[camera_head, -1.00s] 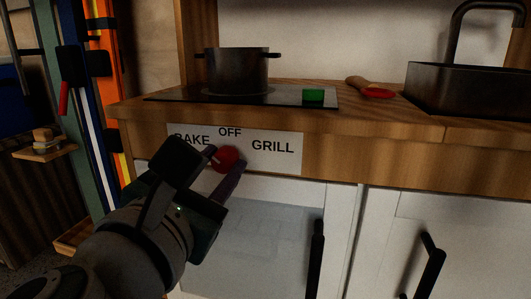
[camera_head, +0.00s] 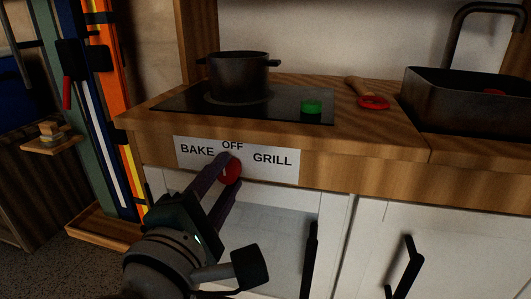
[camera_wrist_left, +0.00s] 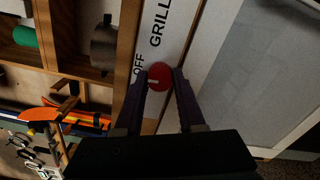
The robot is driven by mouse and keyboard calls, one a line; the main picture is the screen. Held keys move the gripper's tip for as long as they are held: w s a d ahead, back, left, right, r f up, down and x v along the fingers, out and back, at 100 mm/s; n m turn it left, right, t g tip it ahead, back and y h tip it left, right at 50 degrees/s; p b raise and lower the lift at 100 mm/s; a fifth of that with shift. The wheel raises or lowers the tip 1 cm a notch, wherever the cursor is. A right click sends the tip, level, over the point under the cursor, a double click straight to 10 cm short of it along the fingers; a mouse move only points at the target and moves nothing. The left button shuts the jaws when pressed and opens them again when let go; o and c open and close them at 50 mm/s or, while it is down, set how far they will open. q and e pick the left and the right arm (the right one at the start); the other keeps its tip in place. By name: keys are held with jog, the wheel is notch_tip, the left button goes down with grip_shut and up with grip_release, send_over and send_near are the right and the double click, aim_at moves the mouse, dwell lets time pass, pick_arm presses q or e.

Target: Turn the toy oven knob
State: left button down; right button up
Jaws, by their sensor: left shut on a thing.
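The red knob (camera_head: 231,171) sits on the white label panel (camera_head: 185,161) marked BAKE, OFF and GRILL, on the toy oven's front. It also shows in the left wrist view (camera_wrist_left: 160,77), with a pale pointer mark on it. My left gripper (camera_head: 229,172) comes up from below and is shut on the knob, one finger on each side. In the left wrist view both fingertips (camera_wrist_left: 161,74) touch the knob's sides. My right gripper is not in view.
A red-ended wooden utensil (camera_head: 372,101) lies beside the dark sink (camera_head: 460,97). Black door handles (camera_head: 310,258) stick out below the counter.

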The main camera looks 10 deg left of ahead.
pick_arm(q)
jog(key=shift+m, duration=0.5)
jog(key=c, duration=0.5)
grip_release()
jog(key=s+p, duration=0.2)
jog(key=s, duration=0.8)
jog(key=shift+a+p, duration=0.15)
jog(key=shift+p, duration=0.25)
